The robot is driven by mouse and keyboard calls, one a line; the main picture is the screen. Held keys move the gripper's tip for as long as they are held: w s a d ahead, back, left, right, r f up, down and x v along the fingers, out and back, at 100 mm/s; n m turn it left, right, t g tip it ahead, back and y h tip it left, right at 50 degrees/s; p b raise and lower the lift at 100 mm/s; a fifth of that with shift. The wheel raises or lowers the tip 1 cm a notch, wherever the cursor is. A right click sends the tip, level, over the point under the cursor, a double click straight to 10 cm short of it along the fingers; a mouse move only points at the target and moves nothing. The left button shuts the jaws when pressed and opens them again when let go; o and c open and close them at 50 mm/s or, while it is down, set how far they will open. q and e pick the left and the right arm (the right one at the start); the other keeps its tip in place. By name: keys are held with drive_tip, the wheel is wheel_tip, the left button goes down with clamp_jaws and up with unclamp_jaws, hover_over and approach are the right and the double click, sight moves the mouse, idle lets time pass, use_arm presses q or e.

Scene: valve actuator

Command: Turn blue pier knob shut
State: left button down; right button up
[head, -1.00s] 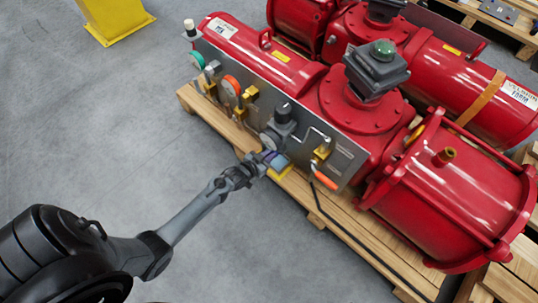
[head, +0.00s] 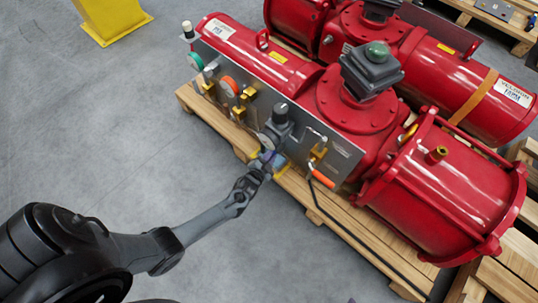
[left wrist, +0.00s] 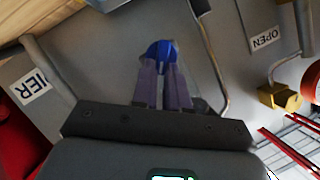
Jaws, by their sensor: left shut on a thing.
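The blue knob (left wrist: 160,53) sits on the grey panel in the left wrist view, with its rounded top showing beyond my fingertips. My left gripper (left wrist: 161,70) is shut on it, with one finger on each side. In the head view my left gripper (head: 265,160) reaches the front of the panel (head: 345,158), just below the grey regulator (head: 281,122). There the gripper mostly hides the knob. A label ending in "IER" (left wrist: 31,86) and an "OPEN" label (left wrist: 264,39) show on the panel in the left wrist view. My right gripper is not in view.
Large red actuators (head: 440,190) rest on wooden pallets (head: 345,220). An orange-handled valve (head: 323,179) is right of the gripper, and brass valves (head: 246,96) are left. Bare floor (head: 110,140) lies in front. A yellow post (head: 112,17) stands at the back left.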

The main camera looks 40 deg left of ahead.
use_arm(q)
drive_tip(key=m+b, duration=0.1)
drive_tip(key=f+m+t+y, duration=0.1)
drive_tip(key=m, duration=0.1)
drive_tip(key=shift+d+y+b, duration=0.3)
drive_tip(key=shift+d+b, duration=0.05)
drive_tip(key=shift+d+f+m+t+y+b, duration=0.15)
drive_tip(key=shift+m+t+y+b, duration=0.25)
drive_tip(key=shift+m, duration=0.45)
drive_tip(key=shift+a+f+m+t+y+b, duration=0.1)
drive_tip(key=shift+f+m+t+b, duration=0.1)
drive_tip(key=shift+m+b, duration=0.55)
drive_tip(key=shift+d+f+m+t+y+b, duration=0.1)
drive_tip(key=shift+f+m+t+y+b, duration=0.2)
drive_tip(key=shift+m, duration=0.6)
drive_tip(key=shift+r, duration=0.2)
drive_tip(key=c, duration=1.1)
unclamp_jaws()
